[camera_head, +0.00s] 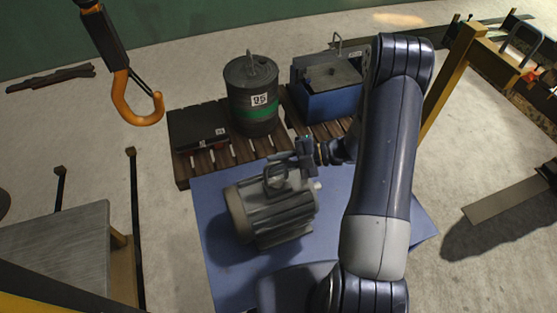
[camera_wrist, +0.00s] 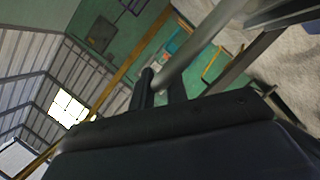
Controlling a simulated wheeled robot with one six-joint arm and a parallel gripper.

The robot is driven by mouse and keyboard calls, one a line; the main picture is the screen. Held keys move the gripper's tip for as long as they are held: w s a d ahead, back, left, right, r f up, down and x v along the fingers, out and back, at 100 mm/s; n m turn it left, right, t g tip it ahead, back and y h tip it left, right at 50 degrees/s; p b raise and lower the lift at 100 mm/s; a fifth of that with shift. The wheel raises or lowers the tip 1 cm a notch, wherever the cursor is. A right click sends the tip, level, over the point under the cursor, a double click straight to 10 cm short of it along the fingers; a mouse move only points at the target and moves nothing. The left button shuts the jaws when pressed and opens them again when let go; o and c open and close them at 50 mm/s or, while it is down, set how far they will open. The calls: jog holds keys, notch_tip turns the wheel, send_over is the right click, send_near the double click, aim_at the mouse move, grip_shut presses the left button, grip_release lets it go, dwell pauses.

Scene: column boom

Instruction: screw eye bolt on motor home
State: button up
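The grey motor (camera_head: 272,215) lies on a blue surface, its ribbed body facing me. The eye bolt (camera_head: 268,176) shows as a grey loop at the top of the motor; whether its shank sits in the housing is hidden. My gripper (camera_head: 303,150) is at the loop's upper right. In the wrist view two dark fingers (camera_wrist: 161,88) stand either side of a thick grey bar (camera_wrist: 200,50), which looks like part of the loop. The fingers appear closed on it; their tips are partly hidden.
An orange hook (camera_head: 138,112) hangs at the upper left. A drum (camera_head: 252,105), a black case (camera_head: 198,127) and a blue box (camera_head: 328,103) stand on pallets behind the motor. A grey table (camera_head: 65,250) is at left. A yellow frame (camera_head: 452,75) stands at right.

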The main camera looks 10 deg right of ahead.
grip_shut()
